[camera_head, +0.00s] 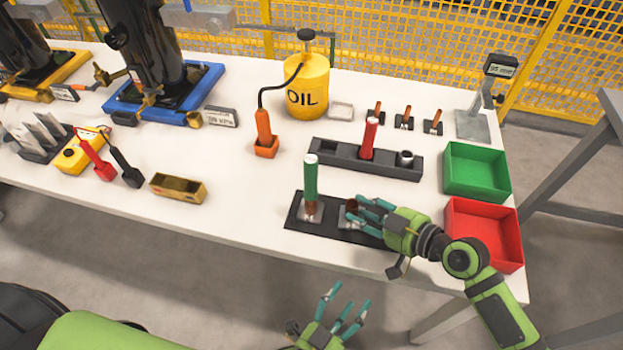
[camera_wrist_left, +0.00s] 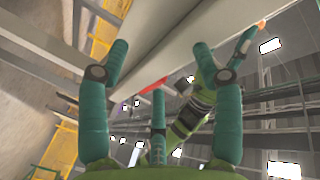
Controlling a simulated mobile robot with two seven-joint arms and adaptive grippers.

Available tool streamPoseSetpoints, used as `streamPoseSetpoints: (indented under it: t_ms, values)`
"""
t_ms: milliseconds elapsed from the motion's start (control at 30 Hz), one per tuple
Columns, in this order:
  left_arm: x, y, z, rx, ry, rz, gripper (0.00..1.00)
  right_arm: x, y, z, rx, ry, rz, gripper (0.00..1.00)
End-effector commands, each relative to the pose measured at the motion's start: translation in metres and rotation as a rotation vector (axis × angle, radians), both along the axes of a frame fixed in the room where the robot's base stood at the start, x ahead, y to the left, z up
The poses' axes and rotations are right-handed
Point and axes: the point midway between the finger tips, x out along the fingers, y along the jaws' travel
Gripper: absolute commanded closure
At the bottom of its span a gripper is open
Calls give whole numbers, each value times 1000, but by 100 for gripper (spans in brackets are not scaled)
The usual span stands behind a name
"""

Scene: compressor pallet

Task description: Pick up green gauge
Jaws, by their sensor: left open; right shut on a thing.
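The green gauge (camera_head: 310,178) is an upright green cylinder with a brownish lower end. It stands in the left part of a black holder (camera_head: 330,234) near the table's front edge. My right gripper (camera_head: 360,211) is at the same holder, to the right of the green gauge and apart from it. Its fingers are closed around a small dark brown piece (camera_head: 351,205), partly hidden by them. My left gripper (camera_head: 344,304) is open and empty, below and in front of the table edge. Its spread fingers also show in the left wrist view (camera_wrist_left: 160,75).
A second dark holder (camera_head: 330,158) with a red cylinder (camera_head: 369,138) stands behind. A green bin (camera_head: 478,172) and a red bin (camera_head: 485,234) are at the right. A yellow oil can (camera_head: 306,88) stands at the back. White tabletop (camera_head: 240,215) is clear left of the black holder.

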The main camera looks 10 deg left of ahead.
Motion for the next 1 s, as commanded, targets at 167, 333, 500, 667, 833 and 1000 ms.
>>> streamPoseSetpoints:
  t_ms: [167,333,500,667,833,1000]
  values:
    - [30,17,133,-191,-208,341,34,-1,-2,-6,-13,6,2,100]
    - [54,54,172,-362,-157,632,34,-1,-2,-6,-14,6,2,100]
    - [63,69,180,-450,-92,758,34,-1,-2,-6,-14,6,2,100]
    - [80,79,180,-468,-77,785,34,-1,-2,-6,-15,7,2,100]
    - [108,90,181,-467,-79,783,34,-2,-2,-6,-14,7,3,100]
    - [125,97,179,-464,-75,783,34,-2,-2,-6,-14,7,3,100]
